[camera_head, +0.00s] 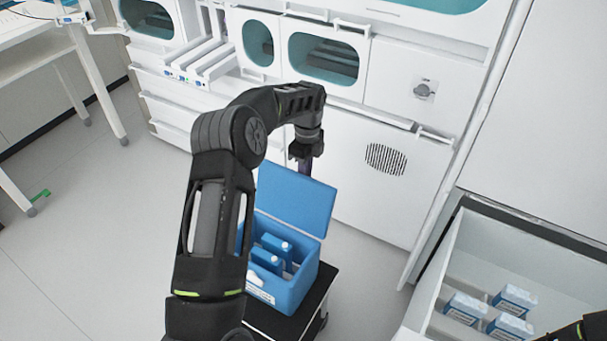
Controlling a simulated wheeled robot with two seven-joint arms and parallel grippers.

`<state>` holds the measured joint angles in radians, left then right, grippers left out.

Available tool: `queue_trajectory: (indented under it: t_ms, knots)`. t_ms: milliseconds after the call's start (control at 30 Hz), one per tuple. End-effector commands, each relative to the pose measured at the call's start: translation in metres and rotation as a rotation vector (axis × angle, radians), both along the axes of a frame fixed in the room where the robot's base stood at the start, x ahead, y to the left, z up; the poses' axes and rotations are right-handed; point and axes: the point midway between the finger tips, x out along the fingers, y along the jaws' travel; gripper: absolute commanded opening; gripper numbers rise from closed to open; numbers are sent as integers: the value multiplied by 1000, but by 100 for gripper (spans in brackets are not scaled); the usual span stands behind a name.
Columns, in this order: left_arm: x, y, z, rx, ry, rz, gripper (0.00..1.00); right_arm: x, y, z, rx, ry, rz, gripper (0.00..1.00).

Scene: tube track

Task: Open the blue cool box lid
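The blue cool box (295,291) stands on a black-topped stand at the lower middle. Its lid (297,198) is open and stands raised at the back of the box. Blue packs (272,248) show inside. My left arm reaches over from the bottom and hides the left part of the box. My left gripper (304,166) points down at the lid's upper edge; whether it touches the lid, and whether its fingers are open or shut, I cannot tell. Only a dark piece of my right arm shows at the bottom right corner; its gripper is out of view.
A white cabinet with windowed compartments (323,58) and a vented door (386,160) stands behind the box. At the right, an open white bin (553,248) holds several blue-and-white cartons (514,300). A white table (35,70) is at the far left. The floor at left is mostly clear.

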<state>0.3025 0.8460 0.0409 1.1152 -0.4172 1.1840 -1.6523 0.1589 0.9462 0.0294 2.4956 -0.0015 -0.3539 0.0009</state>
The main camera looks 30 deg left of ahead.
Motion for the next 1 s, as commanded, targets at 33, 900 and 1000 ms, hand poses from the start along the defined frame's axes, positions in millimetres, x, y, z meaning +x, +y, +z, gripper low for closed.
queue_trajectory:
  t_ms: [33, 900, 1000]
  knots:
    - [-4, -1, -7, -2, 14, -2, 0, 0, 0, -1, 0, 0, 0, 36]
    - [-1, 0, -4, 0, 4, -1, 33, 0, 0, -1, 0, 0, 0, 36]
    - [-1, 0, -3, 0, 3, -1, 33, 0, 0, -1, 0, 0, 0, 36]
